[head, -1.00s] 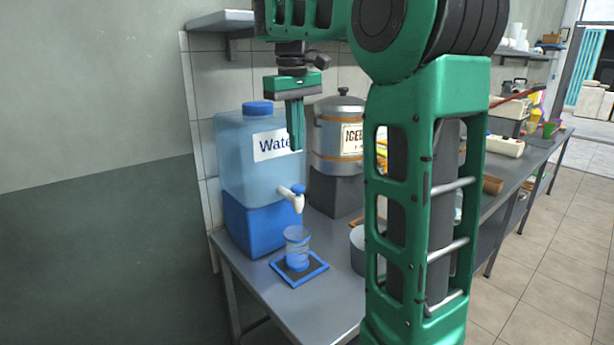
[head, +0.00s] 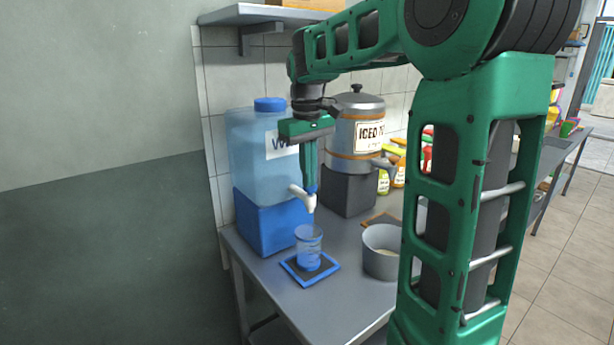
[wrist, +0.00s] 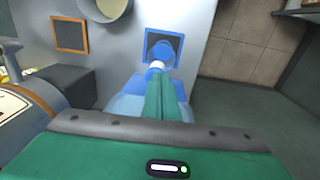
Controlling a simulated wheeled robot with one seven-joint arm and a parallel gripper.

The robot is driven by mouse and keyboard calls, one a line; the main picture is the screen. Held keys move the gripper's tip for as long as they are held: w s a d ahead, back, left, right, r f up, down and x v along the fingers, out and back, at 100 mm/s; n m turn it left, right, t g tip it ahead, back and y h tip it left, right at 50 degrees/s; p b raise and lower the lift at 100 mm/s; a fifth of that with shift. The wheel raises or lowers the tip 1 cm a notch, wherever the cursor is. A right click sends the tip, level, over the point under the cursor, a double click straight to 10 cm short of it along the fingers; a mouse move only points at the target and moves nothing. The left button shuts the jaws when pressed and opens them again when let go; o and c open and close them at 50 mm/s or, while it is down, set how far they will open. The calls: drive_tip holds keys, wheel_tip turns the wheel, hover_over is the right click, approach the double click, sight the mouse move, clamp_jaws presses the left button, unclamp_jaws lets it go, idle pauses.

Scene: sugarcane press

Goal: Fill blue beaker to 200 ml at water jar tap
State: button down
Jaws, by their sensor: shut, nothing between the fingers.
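The water jar (head: 250,150) is a translucent blue tank with a blue cap on a blue block (head: 265,222). Its white tap (head: 305,199) juts out at the front, with the blue lever mostly hidden by my gripper. My gripper (head: 310,190) points straight down with its fingers shut and empty, right at the tap's top; I cannot tell if they touch. The clear blue beaker (head: 309,246) stands upright below the tap on a blue-edged dark mat (head: 330,268). Bluish contents show in its lower part, but the level is unclear. In the wrist view, the gripper fingers (wrist: 160,80) partly cover the tap.
A metal iced tea dispenser (head: 352,135) stands on a dark block to the right of the jar. A grey pot (head: 382,262) sits right of the mat. Sauce bottles (head: 398,172) stand farther back. A shelf (head: 265,14) hangs above. The counter's front-left is clear.

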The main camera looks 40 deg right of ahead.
sight(307, 190)
idle(0.3)
drive_tip(key=shift+s+f, duration=0.2)
drive_tip(key=shift+f, duration=1.1)
idle(1.5)
idle(2.8)
wheel_tip(307, 190, up, 12)
drive_tip(key=shift+a+r, duration=0.2)
drive_tip(key=shift+a, duration=0.15)
drive_tip(key=shift+w+d+r, duration=0.1)
drive_tip(key=shift+r, duration=0.3)
drive_tip(key=shift+r, duration=0.5)
idle(0.3)
